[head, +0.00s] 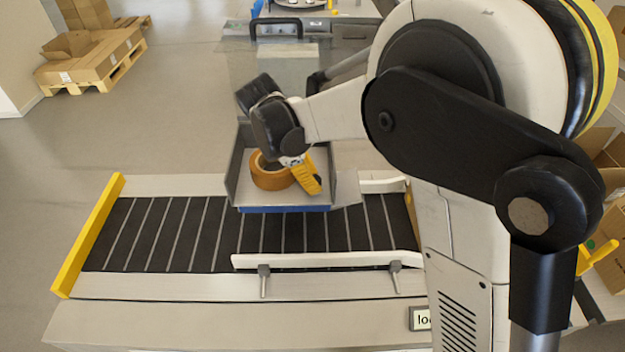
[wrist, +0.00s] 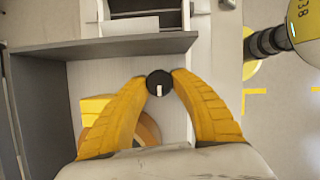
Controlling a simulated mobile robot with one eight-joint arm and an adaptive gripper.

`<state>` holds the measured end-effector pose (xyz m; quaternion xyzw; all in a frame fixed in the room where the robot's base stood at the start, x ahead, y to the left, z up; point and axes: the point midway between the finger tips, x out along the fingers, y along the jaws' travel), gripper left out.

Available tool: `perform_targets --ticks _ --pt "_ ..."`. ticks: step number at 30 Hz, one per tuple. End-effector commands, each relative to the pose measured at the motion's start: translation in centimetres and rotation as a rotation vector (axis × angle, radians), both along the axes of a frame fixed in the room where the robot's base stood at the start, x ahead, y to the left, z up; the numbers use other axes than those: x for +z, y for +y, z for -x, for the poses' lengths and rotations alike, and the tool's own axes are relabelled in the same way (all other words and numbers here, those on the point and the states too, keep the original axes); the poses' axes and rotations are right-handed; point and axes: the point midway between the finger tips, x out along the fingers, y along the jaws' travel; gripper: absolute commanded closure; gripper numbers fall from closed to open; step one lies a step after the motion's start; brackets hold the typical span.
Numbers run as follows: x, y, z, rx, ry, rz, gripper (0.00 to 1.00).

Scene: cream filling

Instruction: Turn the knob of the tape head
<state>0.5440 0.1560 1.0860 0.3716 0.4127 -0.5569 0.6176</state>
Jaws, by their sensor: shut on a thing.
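The tape head (head: 235,172) is a grey-walled housing with a blue lower edge over the conveyor; its grey wall (wrist: 150,45) also shows in the wrist view. A brown-orange tape roll (head: 268,178) sits inside it. The round black knob (wrist: 153,77) has a white mark, which points roughly up and down in the wrist view. My gripper (wrist: 160,80) has its two yellow fingertips on either side of the knob, shut on it. In the head view my gripper (head: 308,178) is at the right of the tape roll, and the knob is hidden there.
The dark conveyor belt (head: 190,235) runs below, with a yellow end bar (head: 88,235) at its left and a pale guide rail (head: 325,259) in front. Cartons on a pallet (head: 95,60) stand far left. The floor at left is clear.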

Motion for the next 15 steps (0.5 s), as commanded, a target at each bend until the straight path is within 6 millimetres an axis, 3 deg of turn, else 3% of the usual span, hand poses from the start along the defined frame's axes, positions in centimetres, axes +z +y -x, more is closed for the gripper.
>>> perform_targets --ticks 5,6,7,15 --pt "0.00 0.03 0.00 0.002 0.000 -0.001 1.00" --pt "0.00 0.03 0.00 0.002 0.000 -0.001 0.64" --pt "0.00 0.03 0.00 0.002 0.000 -0.001 0.59" --pt "0.00 0.03 0.00 0.004 -0.001 -0.001 0.59"
